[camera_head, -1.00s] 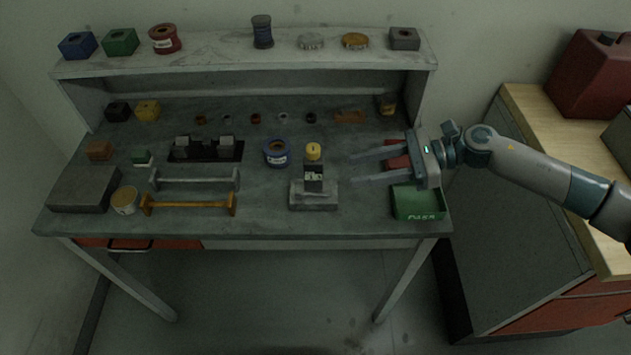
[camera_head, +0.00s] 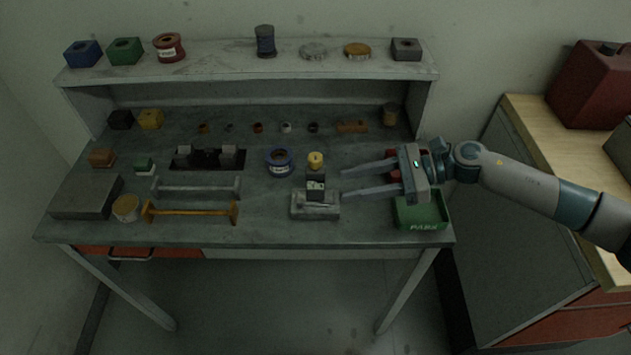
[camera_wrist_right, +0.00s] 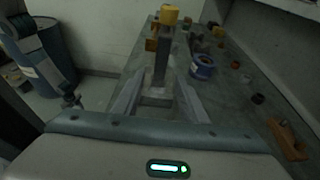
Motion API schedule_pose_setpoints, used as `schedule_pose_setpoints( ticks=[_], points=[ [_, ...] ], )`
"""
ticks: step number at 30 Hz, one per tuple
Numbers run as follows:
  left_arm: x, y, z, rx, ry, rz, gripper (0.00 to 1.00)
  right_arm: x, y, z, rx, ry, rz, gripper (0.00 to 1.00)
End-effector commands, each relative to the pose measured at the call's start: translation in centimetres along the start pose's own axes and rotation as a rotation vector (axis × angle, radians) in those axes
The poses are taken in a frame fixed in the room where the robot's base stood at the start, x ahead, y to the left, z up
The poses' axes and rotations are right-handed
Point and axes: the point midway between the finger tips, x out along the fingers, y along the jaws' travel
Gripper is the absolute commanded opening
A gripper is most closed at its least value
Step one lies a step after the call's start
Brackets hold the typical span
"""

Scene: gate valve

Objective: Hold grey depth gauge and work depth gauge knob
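The grey depth gauge (camera_head: 316,188) stands upright on a light grey base block (camera_head: 315,207) near the table's front. Its yellow knob (camera_head: 316,160) is on top. My right gripper (camera_head: 344,184) is open and empty, just right of the gauge, with its fingers pointing left at it. In the right wrist view, the gauge's post (camera_wrist_right: 161,72) and yellow knob (camera_wrist_right: 170,14) stand ahead, between the lines of the two open fingers (camera_wrist_right: 158,88). A gap to the gauge shows in the head view. My left gripper is not in view.
A blue ring-shaped part (camera_head: 279,161) stands left of the gauge. A green bin (camera_head: 421,214) lies below my right gripper, with a red thing (camera_head: 393,160) behind it. An orange bar piece (camera_head: 190,210) and a grey one (camera_head: 197,188) lie further left.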

Motion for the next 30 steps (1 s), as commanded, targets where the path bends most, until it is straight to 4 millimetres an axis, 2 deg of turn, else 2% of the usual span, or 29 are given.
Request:
schedule_pose_setpoints(
  ticks=[9,18,30],
  points=[
    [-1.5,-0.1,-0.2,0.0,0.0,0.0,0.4,3.9,0.1,0.3,0.001,0.0,0.002,0.39],
    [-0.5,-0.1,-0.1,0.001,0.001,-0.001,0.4,7.0,0.0,-0.1,0.0,0.0,0.001,0.39],
    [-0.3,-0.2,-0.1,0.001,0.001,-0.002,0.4,7.8,0.0,0.0,0.0,0.0,-0.001,0.39]
  ],
)
